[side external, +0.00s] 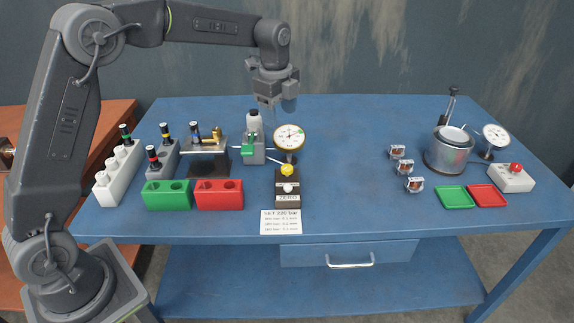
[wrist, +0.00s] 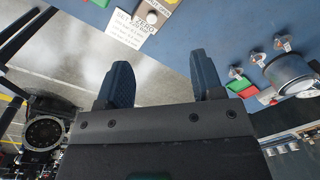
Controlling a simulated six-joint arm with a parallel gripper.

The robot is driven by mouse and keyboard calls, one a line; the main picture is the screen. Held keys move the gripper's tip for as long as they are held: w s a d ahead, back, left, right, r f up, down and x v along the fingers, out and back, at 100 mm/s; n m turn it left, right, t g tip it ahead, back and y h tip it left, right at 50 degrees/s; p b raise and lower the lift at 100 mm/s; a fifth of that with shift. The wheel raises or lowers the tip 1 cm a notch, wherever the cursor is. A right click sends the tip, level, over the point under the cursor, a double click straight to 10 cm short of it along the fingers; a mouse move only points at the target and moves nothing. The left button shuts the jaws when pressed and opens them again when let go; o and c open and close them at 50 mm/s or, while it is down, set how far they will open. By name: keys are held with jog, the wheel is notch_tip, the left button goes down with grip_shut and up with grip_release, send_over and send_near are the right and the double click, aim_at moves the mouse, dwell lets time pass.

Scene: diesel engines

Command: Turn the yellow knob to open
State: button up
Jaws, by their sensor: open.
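The yellow knob (side external: 287,169) sits on a black stand just below the round pressure gauge (side external: 289,137), near the middle of the blue table. A label reading "ZERO" and a round white button (side external: 290,188) are on the same stand, below the knob. My gripper (side external: 277,108) hangs above and behind the gauge, apart from the knob, pointing down. In the wrist view my gripper (wrist: 161,85) has its two dark fingers spread with nothing between them. A small part of the yellow knob (wrist: 172,2) seems to show at the top edge there.
Green (side external: 167,195) and red (side external: 219,195) blocks stand left of the knob, with injectors in racks behind. A paper card (side external: 281,222) lies in front. A metal pot (side external: 447,152) and a red-button box (side external: 511,178) stand at right. The table between is mostly clear.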

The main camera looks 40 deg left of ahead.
aim_at(287, 167)
jog(key=w+f+m, duration=0.1)
jog(key=f, duration=0.5)
jog(key=w+f+m, duration=0.1)
jog(key=f, duration=0.5)
jog(key=w+a+f, duration=0.1)
jog(key=f, duration=0.5)
jog(key=shift+w+f+m+g, duration=0.3)
jog(key=shift+w+m+g, duration=0.05)
jog(key=shift+m+g, duration=0.05)
jog(key=shift+c, duration=0.2)
jog(key=c, duration=0.9)
jog(key=shift+n, duration=0.3)
jog(key=n, duration=0.3)
jog(key=shift+n, duration=2.6)
